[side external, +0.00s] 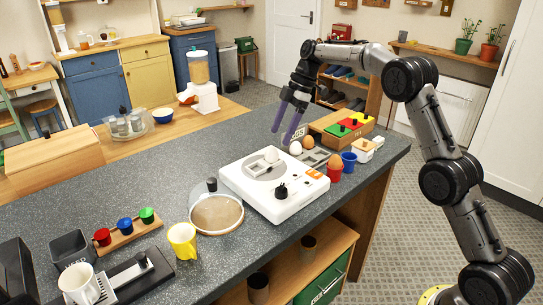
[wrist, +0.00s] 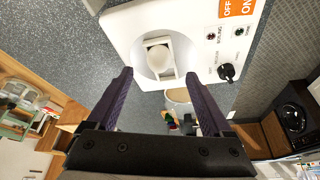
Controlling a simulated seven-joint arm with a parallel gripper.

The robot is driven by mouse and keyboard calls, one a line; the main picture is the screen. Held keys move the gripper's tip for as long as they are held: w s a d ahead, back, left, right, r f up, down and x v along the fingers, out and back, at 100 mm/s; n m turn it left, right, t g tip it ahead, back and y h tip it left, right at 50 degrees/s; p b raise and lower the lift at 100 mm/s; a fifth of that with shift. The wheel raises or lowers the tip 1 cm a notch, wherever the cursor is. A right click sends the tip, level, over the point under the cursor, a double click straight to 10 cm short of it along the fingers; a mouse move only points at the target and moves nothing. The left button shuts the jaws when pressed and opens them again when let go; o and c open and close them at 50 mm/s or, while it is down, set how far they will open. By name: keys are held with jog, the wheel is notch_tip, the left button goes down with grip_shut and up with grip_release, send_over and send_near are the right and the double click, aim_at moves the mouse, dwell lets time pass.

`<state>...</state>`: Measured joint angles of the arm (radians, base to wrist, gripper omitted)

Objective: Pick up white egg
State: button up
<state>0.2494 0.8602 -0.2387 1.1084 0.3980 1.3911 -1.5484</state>
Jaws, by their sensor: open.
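A white egg (side external: 295,148) sits at the front left of a grey egg tray (side external: 316,157) on the dark counter, beside a browner egg (side external: 308,142). My gripper (side external: 281,138) is open and empty, its purple fingers pointing down just left of and above the white egg in the side view. In the wrist view my gripper (wrist: 158,73) shows its two fingers wide apart. A white appliance (wrist: 200,45) lies ahead of them. A pale rounded thing in a white square frame (wrist: 158,56) sits on it; I cannot tell what it is. The egg tray is not seen in the wrist view.
The white appliance (side external: 257,202) with a black knob stands left of the tray. A brown egg in a red cup (side external: 335,172), a blue cup (side external: 349,163) and a wooden block with coloured plates (side external: 345,128) stand right.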

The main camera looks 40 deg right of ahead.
aim_at(274, 149)
jog(key=shift+x, duration=3.25)
jog(key=shift+w, duration=0.1)
jog(key=c, duration=0.9)
jog(key=shift+r, duration=0.1)
